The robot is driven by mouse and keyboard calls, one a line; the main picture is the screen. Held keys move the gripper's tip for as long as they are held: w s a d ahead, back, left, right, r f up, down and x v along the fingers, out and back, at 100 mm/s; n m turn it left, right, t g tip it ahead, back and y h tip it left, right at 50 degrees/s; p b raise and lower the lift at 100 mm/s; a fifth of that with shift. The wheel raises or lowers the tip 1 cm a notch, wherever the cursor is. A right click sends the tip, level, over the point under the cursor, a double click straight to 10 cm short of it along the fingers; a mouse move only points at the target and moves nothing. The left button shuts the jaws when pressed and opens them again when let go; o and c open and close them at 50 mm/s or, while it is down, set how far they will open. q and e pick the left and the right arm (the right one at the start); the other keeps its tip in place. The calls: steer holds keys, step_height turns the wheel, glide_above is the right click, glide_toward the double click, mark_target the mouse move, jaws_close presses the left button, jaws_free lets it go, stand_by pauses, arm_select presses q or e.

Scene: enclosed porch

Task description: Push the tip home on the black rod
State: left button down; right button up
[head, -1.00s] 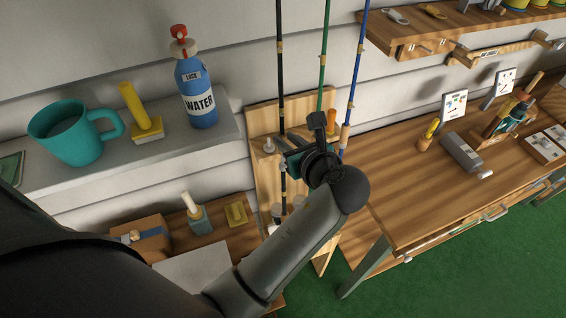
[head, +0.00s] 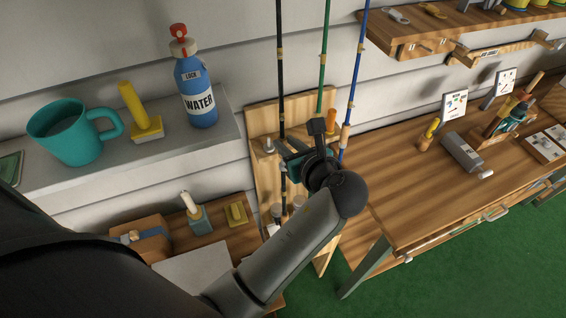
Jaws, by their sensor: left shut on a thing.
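The black rod (head: 281,72) stands upright at the left of three rods in a wooden rack (head: 262,120). My left gripper (head: 285,154) is at the black rod's lower part, in front of the rack, and appears shut on it. My own wrist and fingers partly hide the grip. The rod's top end lies above the picture, so its tip is not seen. My right gripper is not in view.
A green rod (head: 324,60) and a blue rod (head: 355,75) stand close to the right. A workbench (head: 400,185) with tools is on the right. A ledge at left holds a teal mug (head: 68,135) and a water bottle (head: 195,95).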

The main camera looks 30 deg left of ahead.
arm_select(q)
steer(key=shift+f+b, duration=0.35)
steer(key=shift+f, duration=1.25)
stand_by(0.5)
steer(key=c, duration=0.7)
jaws_free()
steer(key=shift+o, duration=0.5)
steer(key=o, duration=0.6)
steer(key=shift+c, duration=0.2)
steer(key=shift+d, duration=0.1)
steer(key=r+p+v, duration=0.1)
steer(key=v, duration=0.5)
steer(key=shift+a+r, duration=0.15)
steer(key=shift+a, duration=0.1)
